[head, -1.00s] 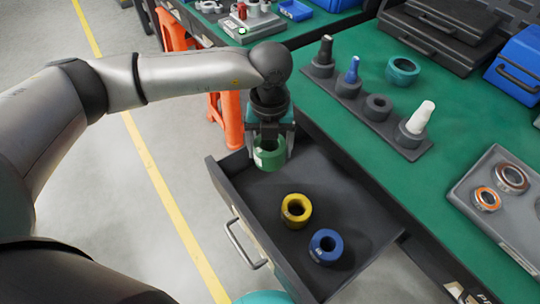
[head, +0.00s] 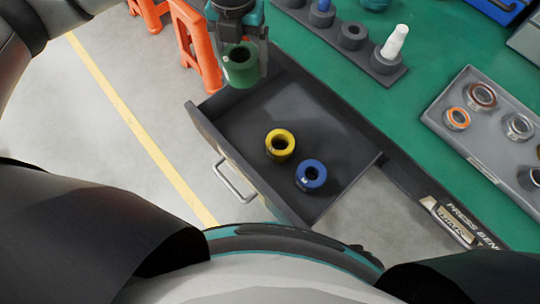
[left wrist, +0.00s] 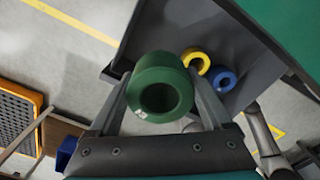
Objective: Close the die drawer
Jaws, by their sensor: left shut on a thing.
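The die drawer (head: 236,112) is pulled out from under the green bench in the head view, with a metal handle (head: 233,184) on its front. A yellow ring die (head: 280,150) and a blue ring die (head: 311,180) lie apart inside it. My left gripper (head: 243,74) is shut on a green ring die (head: 240,76), held above the drawer's far end. The left wrist view shows the green die (left wrist: 152,75) between both fingers, with the yellow die (left wrist: 204,58) and blue die (left wrist: 222,75) beyond. My right gripper is not in view.
The green bench top (head: 415,85) carries a dark post holder (head: 385,70) with a white-tipped tool and a grey tray (head: 455,140) of metal rings. Orange stools (head: 195,45) stand beyond the drawer. Floor left of the drawer is clear.

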